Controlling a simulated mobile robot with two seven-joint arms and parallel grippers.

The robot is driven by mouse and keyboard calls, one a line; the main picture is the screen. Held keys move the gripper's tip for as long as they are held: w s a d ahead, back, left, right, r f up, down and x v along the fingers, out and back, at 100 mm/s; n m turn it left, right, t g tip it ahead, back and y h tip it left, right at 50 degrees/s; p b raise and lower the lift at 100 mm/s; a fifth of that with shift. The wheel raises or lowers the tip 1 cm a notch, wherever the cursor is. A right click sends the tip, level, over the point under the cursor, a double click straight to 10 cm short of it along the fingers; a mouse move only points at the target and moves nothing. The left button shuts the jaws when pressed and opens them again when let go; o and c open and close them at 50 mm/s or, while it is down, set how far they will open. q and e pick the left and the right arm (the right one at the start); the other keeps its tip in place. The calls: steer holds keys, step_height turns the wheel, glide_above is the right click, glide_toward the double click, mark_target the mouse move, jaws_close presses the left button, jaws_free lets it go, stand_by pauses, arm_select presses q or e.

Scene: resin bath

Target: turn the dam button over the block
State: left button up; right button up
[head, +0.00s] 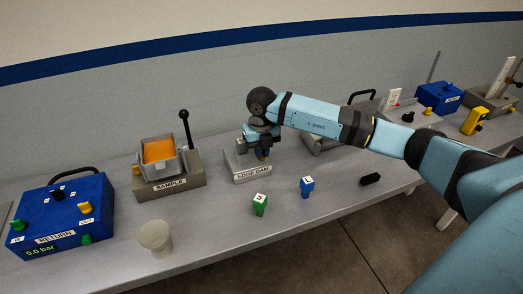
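The grey block labelled EDGE DAM (246,172) stands on the bench near the middle of the head view. My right gripper (263,153) reaches in from the right and points down over the right part of this block. A small dark blue and yellowish bit shows at its fingertips; I cannot tell whether it is the dam button or part of the fingers. The gripper hides much of the block's top, and the finger gap is too small to read. My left gripper is not in view.
A SAMPLE stand (171,188) with an orange-filled tray and black lever is left of the block. The blue RETURN box (62,215) is far left. A green block (260,204), a blue block (307,186) and a beige cup (156,238) stand in front. Bare bench lies between them.

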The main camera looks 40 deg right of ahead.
steer(key=o, duration=0.4)
steer(key=shift+c, duration=0.2)
step_height(320, 180, up, 14)
stand_by(0.6)
steer(key=shift+f, duration=0.15)
